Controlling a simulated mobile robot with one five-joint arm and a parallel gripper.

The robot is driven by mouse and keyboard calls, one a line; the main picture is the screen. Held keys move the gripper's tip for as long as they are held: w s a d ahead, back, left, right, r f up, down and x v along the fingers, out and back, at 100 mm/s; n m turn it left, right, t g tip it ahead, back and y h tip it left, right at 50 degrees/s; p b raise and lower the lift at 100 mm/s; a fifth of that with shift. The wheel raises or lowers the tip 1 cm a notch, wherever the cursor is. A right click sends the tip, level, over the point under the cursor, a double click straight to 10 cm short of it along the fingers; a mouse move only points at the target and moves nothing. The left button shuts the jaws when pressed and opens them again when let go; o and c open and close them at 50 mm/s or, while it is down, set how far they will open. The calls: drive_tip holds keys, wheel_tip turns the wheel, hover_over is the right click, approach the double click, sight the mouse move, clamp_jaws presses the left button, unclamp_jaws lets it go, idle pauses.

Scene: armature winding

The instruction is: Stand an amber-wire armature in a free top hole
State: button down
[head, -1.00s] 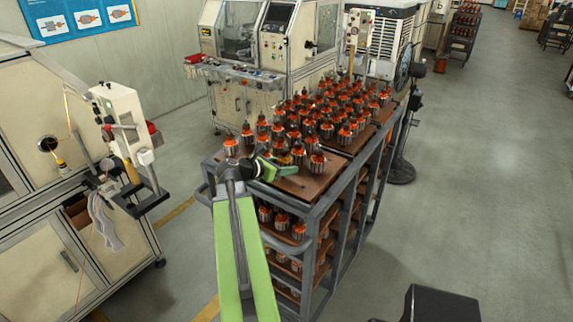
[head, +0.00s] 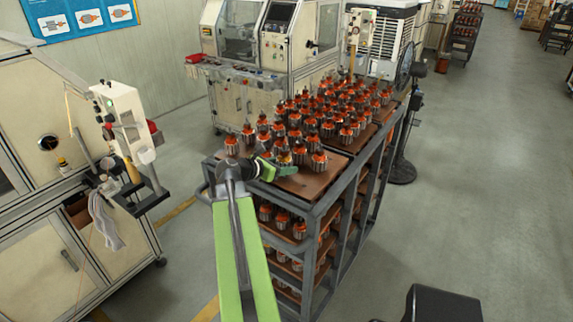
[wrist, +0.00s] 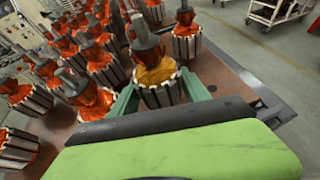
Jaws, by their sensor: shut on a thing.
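My gripper (wrist: 160,95) is shut on the amber-wire armature (wrist: 157,72), which stands upright between the fingers in the wrist view. Its yellow winding stands out from the orange ones around it. In the head view my gripper (head: 279,166) is low over the near end of the cart's top board (head: 302,182), and the held armature (head: 284,157) is partly hidden. I cannot tell whether its lower end is in a hole, because the gripper covers it. Bare board also shows in the wrist view (wrist: 232,80), to the right of the held armature.
Orange-wire armatures (wrist: 95,95) crowd the board to the left; one (wrist: 187,40) stands close behind the held one. The cart frame (head: 325,203) edges the board, with loaded shelves below. A fan (head: 403,75) stands behind at the right. Open floor (head: 470,180) lies right.

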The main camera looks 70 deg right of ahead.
drive_tip(key=shift+f+b, duration=0.85)
drive_tip(key=shift+f, duration=0.05)
idle(0.6)
drive_tip(key=shift+c, duration=2.3)
unclamp_jaws()
drive_tip(key=shift+a, duration=0.1)
